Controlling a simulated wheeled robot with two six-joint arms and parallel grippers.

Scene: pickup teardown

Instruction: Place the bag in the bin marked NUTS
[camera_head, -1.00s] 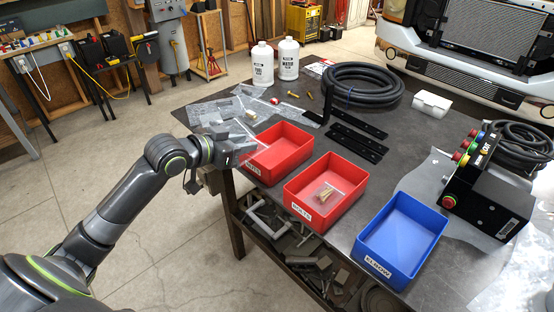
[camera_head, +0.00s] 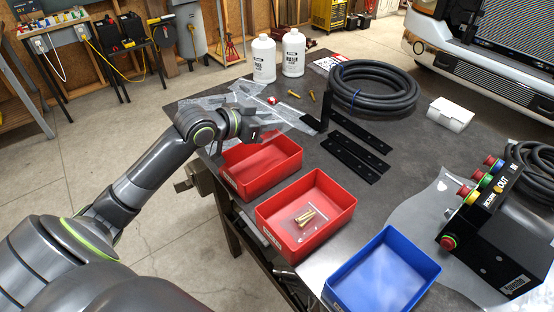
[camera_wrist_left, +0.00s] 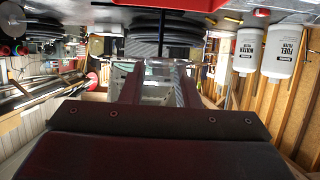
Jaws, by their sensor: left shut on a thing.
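My left gripper (camera_head: 252,128) is at the back left edge of the rear red bin (camera_head: 284,163). In the left wrist view, its two fingers are shut on a clear plastic bag (camera_wrist_left: 158,88). The bag's contents are hard to make out, and in the head view the arm mostly hides it. The rear red bin looks empty, and its label cannot be read now; in the earlier frame it seems to read NUTS. My right gripper is not in view.
The second red bin (camera_head: 335,185) holds a clear bag of brass bolts (camera_head: 305,217). A blue bin (camera_head: 385,270) looks empty. Clear plastic (camera_head: 285,112) lies behind the gripper. Two white bottles (camera_head: 264,60), a hose coil (camera_head: 375,90) and black strips (camera_head: 355,155) stand or lie farther back.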

